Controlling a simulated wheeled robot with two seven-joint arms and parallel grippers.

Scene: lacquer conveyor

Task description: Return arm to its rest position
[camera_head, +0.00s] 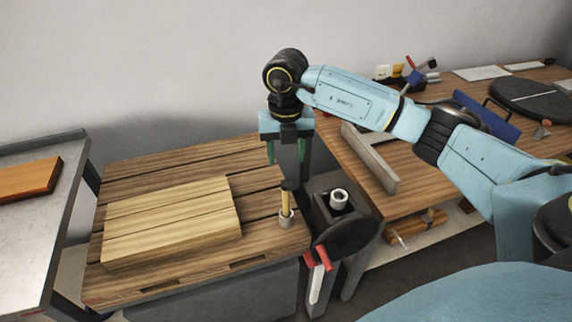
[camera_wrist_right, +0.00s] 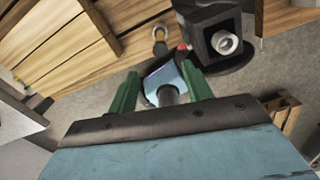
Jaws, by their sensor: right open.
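My right arm reaches in from the right in the head view. Its gripper (camera_head: 286,151) hangs pointing down above the right part of the wooden table, with its green fingers apart and nothing seen between them. In the right wrist view the open gripper (camera_wrist_right: 161,90) shows two green fingers. My left gripper is not in view.
A light wooden board (camera_head: 172,222) lies on the slatted table (camera_head: 140,284). A black box-like stand with a white cup (camera_head: 338,199) is right of the brush. At left, a grey conveyor (camera_head: 28,235) carries an orange-brown board (camera_head: 25,181). A cluttered workbench (camera_head: 350,175) stands at right.

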